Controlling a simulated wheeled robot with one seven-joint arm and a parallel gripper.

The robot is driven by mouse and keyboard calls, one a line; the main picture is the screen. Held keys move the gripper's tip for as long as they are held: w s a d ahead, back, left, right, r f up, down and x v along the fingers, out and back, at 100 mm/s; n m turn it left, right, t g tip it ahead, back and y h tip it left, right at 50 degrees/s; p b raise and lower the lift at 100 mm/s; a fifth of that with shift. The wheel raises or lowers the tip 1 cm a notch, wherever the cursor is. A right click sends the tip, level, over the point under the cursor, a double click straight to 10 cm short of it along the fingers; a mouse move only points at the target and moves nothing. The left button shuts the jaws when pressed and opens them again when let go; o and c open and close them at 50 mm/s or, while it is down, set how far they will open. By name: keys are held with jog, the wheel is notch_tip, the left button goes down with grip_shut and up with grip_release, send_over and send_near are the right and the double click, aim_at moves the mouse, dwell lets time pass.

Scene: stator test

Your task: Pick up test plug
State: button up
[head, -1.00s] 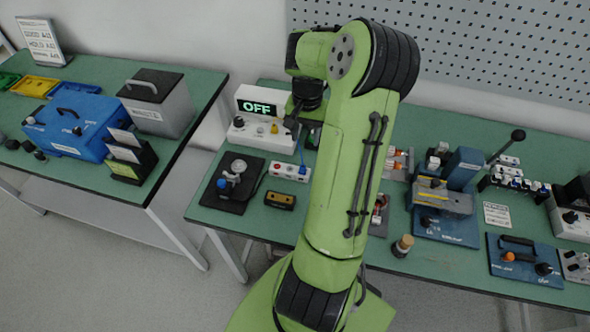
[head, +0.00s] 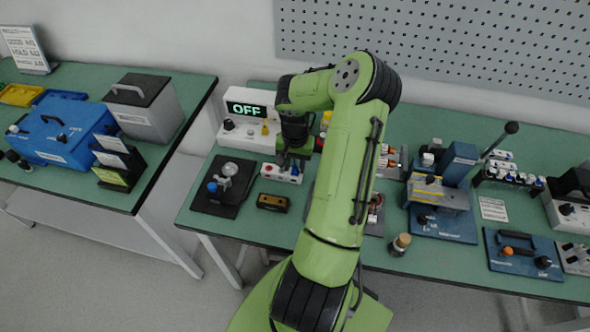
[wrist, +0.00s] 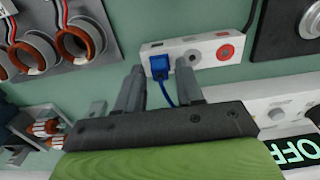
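A small blue plug (wrist: 160,66) with a blue cable sits at one end of a white socket strip (wrist: 213,48) in the wrist view. I take it to be the test plug. My gripper (wrist: 161,72) is open, with one finger on each side of the plug in the picture. No contact shows, and I cannot tell how far the fingertips are above it.
A tester reading OFF (head: 248,108) stands behind the strip. A black plate with a round fixture (head: 224,184) is to its left, and a small brown-black box (head: 273,202) is in front. Copper-ringed stator parts (wrist: 72,38) lie beside it in the wrist view.

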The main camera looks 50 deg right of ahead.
aim_at(295, 166)
grip_shut()
notch_tip(295, 166, up, 10)
jog(key=p, duration=0.1)
jog(key=shift+p, duration=0.35)
jog(key=shift+w, duration=0.1)
jog(key=w+d+p, duration=0.8)
jog(key=w+p, duration=0.2)
jog(key=w, duration=0.2)
jog(key=shift+w+d, duration=0.15)
jog(key=shift+w, duration=0.05)
